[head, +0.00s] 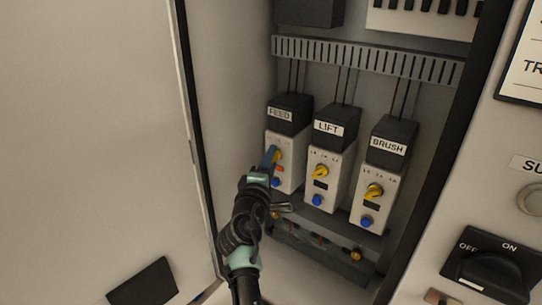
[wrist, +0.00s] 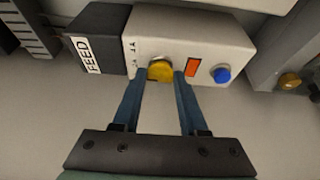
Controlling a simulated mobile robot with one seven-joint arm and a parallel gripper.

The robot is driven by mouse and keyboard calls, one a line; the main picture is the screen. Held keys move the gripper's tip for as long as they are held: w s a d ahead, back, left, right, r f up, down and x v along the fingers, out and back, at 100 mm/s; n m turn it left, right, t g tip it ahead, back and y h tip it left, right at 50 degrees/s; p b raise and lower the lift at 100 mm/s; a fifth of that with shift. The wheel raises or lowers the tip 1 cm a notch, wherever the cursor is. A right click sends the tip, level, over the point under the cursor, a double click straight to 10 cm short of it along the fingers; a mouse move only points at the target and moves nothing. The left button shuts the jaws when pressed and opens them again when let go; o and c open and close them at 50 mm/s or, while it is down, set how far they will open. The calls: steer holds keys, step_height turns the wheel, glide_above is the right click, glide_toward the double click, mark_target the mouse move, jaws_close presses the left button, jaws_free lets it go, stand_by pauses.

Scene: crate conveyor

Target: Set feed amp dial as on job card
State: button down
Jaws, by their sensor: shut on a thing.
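The FEED unit (head: 284,160) is the leftmost of three units in the open cabinet. Its yellow dial (wrist: 160,70) sits between the blue fingers of my gripper (wrist: 168,74), which is shut on it in the wrist view. Right of the dial in the wrist view are a lit orange window (wrist: 193,67) and a blue button (wrist: 222,75). The dial's scale marks are partly visible but too small to read, and its pointer is hidden by the fingers. In the head view my gripper (head: 274,156) covers most of the dial. No job card is readable in these frames.
The LIFT unit (head: 323,185) and BRUSH unit (head: 375,196) stand close to the right, each with a yellow dial and blue button. A slotted duct (head: 365,60) runs above. The cabinet door (head: 95,130) is at left, and an OFF/ON switch (head: 488,268) is at lower right.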

stand_by(0.3)
steer(key=shift+c, duration=2.2)
jaws_free()
steer(key=v, duration=1.3)
steer(key=shift+b, duration=0.3)
